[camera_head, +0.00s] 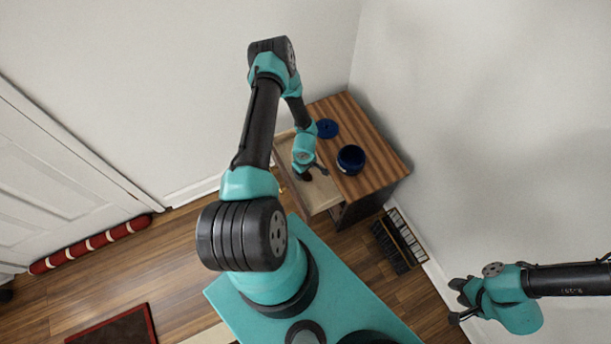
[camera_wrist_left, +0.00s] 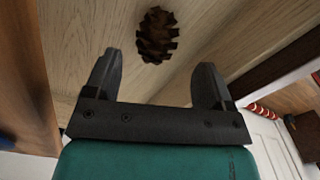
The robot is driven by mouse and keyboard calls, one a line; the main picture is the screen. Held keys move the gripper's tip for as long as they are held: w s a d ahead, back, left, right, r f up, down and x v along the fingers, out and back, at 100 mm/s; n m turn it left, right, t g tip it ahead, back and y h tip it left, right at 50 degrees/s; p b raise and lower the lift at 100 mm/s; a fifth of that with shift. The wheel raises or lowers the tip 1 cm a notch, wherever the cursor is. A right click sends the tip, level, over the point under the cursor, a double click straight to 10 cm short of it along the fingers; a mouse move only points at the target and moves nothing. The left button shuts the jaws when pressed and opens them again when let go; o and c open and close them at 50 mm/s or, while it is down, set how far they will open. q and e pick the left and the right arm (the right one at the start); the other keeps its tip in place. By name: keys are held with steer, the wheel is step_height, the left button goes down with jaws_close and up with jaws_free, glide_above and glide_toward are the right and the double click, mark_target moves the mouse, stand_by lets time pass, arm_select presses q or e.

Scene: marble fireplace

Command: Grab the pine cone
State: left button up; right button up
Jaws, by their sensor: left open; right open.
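The pine cone (camera_wrist_left: 157,35) is dark brown and lies on the light wood bottom of the open drawer (camera_wrist_left: 75,30) in the left wrist view. My left gripper (camera_wrist_left: 162,80) is open, with its two fingers spread apart. The cone lies beyond the fingertips, roughly in line with the gap, and nothing is between the fingers. In the head view my left gripper (camera_head: 311,172) reaches down into the drawer (camera_head: 318,197), and I cannot make out the cone there. My right gripper (camera_head: 457,301) is open and empty at the lower right, far from the drawer.
The wooden cabinet (camera_head: 375,140) carries a dark blue pot (camera_head: 351,159) and a blue lid (camera_head: 327,128) on top. A dark rack (camera_head: 400,241) stands on the floor beside it. A red striped roll (camera_head: 90,245) lies by the white door (camera_head: 60,160).

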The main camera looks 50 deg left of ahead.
mark_target(305, 175)
arm_select(q)
steer(key=shift+f, duration=0.1)
steer(key=shift+w+d+f, duration=0.1)
steer(key=shift+f, duration=1.15)
steer(key=shift+w+f, duration=0.1)
steer(key=shift+f, duration=1.15)
steer(key=shift+c, duration=0.2)
steer(key=c, duration=0.9)
steer(key=shift+r, duration=0.1)
steer(key=shift+c, duration=0.2)
step_height(305, 175, up, 10)
steer(key=shift+f, duration=0.1)
